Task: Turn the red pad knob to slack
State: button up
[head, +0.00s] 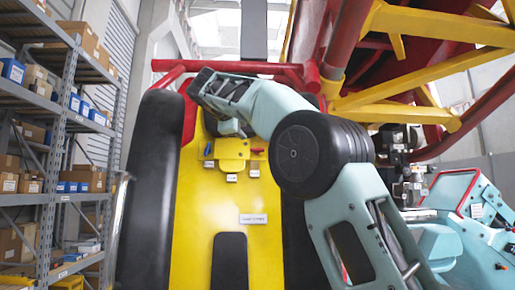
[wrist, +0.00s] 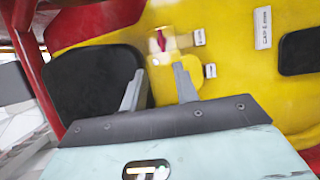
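A small red knob (head: 257,151) sits at the right end of a yellow block (head: 232,148) on the yellow panel in the head view. In the wrist view the red knob (wrist: 160,40) shows near the top, beyond my fingertips, with its narrow grip roughly upright in the picture. My gripper (wrist: 158,88) is open and empty, with its two grey fingers apart. Its tips reach over a rounded yellow part of the block, below the knob in that view, and do not touch the knob. Any markings on the labels are too small to read.
Small white labels (head: 231,178) sit below the block, and a white plate (head: 253,219) lower down. Black pads (head: 146,190) flank the yellow panel. Red tubes (head: 180,66) cross above it. Shelving with boxes (head: 62,150) stands at left, a red-framed console (head: 468,200) at right.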

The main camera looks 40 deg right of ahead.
aim_at(258, 149)
jog(key=p+x, duration=0.6)
jog(key=x, duration=1)
jog(key=shift+w+d+f+p, duration=0.15)
jog(key=shift+p, duration=0.15)
grip_shut()
